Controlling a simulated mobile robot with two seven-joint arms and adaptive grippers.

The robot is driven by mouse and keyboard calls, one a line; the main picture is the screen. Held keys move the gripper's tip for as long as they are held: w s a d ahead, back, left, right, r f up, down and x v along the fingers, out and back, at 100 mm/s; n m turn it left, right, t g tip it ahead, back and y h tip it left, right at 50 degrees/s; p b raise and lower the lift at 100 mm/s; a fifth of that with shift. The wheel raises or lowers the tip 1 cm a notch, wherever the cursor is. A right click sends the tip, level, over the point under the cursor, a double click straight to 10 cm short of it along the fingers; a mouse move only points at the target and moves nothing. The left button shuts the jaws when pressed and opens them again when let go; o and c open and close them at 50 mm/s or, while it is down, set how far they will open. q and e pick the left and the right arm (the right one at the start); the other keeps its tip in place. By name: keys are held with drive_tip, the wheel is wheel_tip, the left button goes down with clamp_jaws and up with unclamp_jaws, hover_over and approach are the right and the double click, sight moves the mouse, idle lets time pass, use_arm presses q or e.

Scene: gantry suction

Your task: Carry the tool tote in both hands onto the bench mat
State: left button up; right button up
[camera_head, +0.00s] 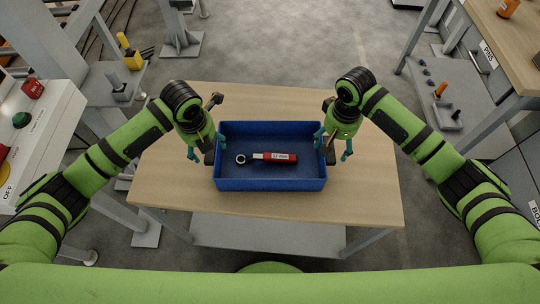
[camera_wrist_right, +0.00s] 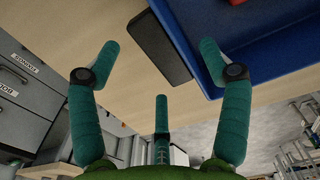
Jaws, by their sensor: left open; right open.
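The blue tool tote (camera_head: 270,184) stands on a wooden table in the middle of the head view. A wrench with a red handle (camera_head: 284,156) marked 17 mm lies in it. My left gripper (camera_head: 206,148) is at the tote's left end, with its teal fingers apart. My right gripper (camera_head: 333,148) is at the right end, also open. In the right wrist view, the tote's black handle (camera_wrist_right: 158,46) lies between the open fingers, with visible gaps to both. Whether the left fingers touch the tote is unclear. I see no bench mat.
The wooden table (camera_head: 370,205) is bare around the tote. A second wooden bench (camera_head: 515,40) stands at the upper right, above a grey shelf. A white control box (camera_head: 40,125) with red and green buttons is at the left. Grey floor is open behind the table.

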use_arm(q)
drive_tip(key=shift+w+f, duration=0.15)
drive_tip(key=shift+f, duration=0.7)
drive_tip(key=shift+w+f, duration=0.1)
drive_tip(key=shift+f, duration=0.75)
use_arm(e)
drive_tip(key=shift+f, duration=1.75)
use_arm(q)
clamp_jaws()
use_arm(e)
clamp_jaws()
drive_tip(key=shift+r, duration=0.1)
